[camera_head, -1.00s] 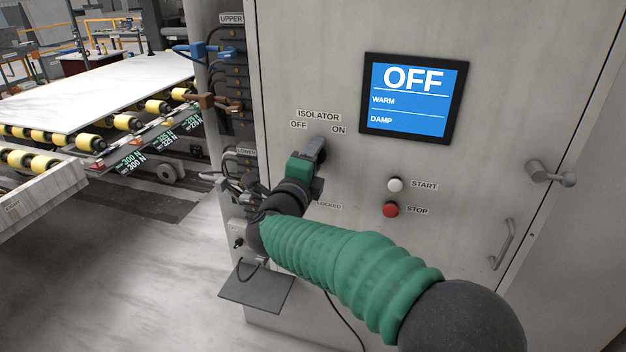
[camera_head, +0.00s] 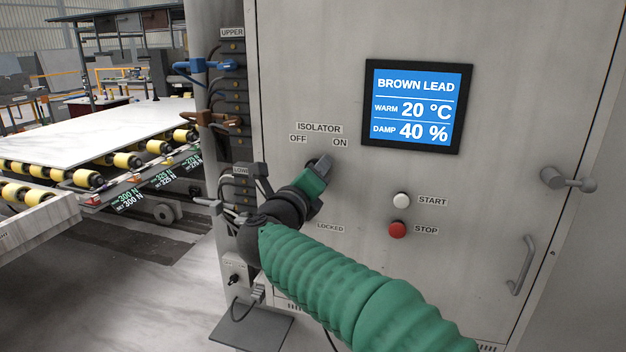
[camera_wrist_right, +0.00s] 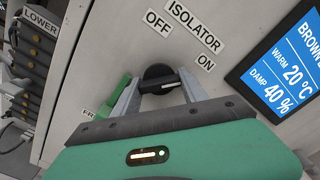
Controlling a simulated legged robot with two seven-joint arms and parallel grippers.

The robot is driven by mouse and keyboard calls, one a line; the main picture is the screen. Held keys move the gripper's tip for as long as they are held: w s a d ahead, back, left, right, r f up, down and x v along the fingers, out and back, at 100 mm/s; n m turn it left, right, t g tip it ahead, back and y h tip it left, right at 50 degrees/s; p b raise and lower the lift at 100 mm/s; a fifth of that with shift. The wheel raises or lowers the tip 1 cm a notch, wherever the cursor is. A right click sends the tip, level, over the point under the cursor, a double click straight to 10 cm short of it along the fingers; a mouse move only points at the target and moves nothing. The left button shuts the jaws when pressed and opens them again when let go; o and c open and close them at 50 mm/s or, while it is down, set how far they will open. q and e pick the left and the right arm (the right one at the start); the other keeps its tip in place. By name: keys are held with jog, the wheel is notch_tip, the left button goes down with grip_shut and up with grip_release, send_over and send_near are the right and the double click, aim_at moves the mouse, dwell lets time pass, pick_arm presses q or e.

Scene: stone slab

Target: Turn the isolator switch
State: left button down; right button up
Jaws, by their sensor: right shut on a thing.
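The isolator switch is a dark rotary knob (camera_wrist_right: 160,78) on the grey cabinet door, below the ISOLATOR label with OFF at left and ON at right. My right gripper (camera_wrist_right: 158,88) is shut on the knob, one finger on each side. The white mark on the knob's handle lies toward the ON side in the wrist view. In the head view my right gripper (camera_head: 322,168) reaches up to the knob and mostly hides it. The display (camera_head: 417,107) is lit and reads BROWN LEAD, WARM 20 °C, DAMP 40 %. My left gripper is not in view.
A white START button (camera_head: 401,200) and red STOP button (camera_head: 397,230) sit right of my arm. A door handle (camera_head: 521,265) and a latch lever (camera_head: 568,180) are farther right. Cables and a connector column (camera_head: 232,105) stand close on the left, with a slab on rollers beyond.

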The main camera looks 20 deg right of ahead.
jog(key=shift+f, duration=0.4)
jog(key=o, duration=1)
jog(key=shift+o, duration=1.8)
jog(key=shift+w+d+r, duration=0.1)
jog(key=shift+d, duration=0.05)
jog(key=b+v, duration=0.2)
jog(key=v, duration=1.4)
jog(key=shift+s+a, duration=0.3)
